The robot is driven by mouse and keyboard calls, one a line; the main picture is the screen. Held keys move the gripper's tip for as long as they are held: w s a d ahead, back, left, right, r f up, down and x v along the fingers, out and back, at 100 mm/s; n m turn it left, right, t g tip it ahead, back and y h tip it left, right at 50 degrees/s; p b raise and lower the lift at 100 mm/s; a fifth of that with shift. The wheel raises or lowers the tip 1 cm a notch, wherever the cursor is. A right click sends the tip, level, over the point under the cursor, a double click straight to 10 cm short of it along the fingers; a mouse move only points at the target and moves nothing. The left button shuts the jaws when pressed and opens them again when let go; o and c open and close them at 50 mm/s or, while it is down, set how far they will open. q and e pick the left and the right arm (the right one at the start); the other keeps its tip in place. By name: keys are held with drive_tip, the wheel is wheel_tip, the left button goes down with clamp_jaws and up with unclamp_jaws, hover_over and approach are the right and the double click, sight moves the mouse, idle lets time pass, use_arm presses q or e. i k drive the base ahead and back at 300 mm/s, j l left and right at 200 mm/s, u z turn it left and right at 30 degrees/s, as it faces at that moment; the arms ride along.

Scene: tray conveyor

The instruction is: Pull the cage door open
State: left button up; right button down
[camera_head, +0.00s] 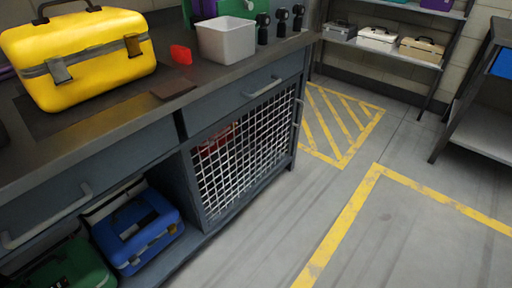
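The cage door (246,152) is a white wire mesh panel in a dark frame, low in the front of the grey workbench. It looks closed, flush with the bench front. A thin upright handle (299,112) shows at its right edge. Something red (216,138) is partly visible behind the mesh; the wires hide its shape. Neither of my grippers is in view, and nothing touches the door.
The worktop holds a yellow toolbox (84,60), a grey bin (226,42) and a red item (181,54). A blue case (137,231) sits in the open compartment left of the door. The floor before the door is clear, with yellow markings (345,222).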

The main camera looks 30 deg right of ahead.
sight(185, 153)
drive_tip(key=i+l+u, duration=0.1)
drive_tip(key=l+u, duration=0.15)
drive_tip(key=l, duration=1)
drive_tip(key=l+u, duration=0.25)
drive_tip(key=l, duration=1)
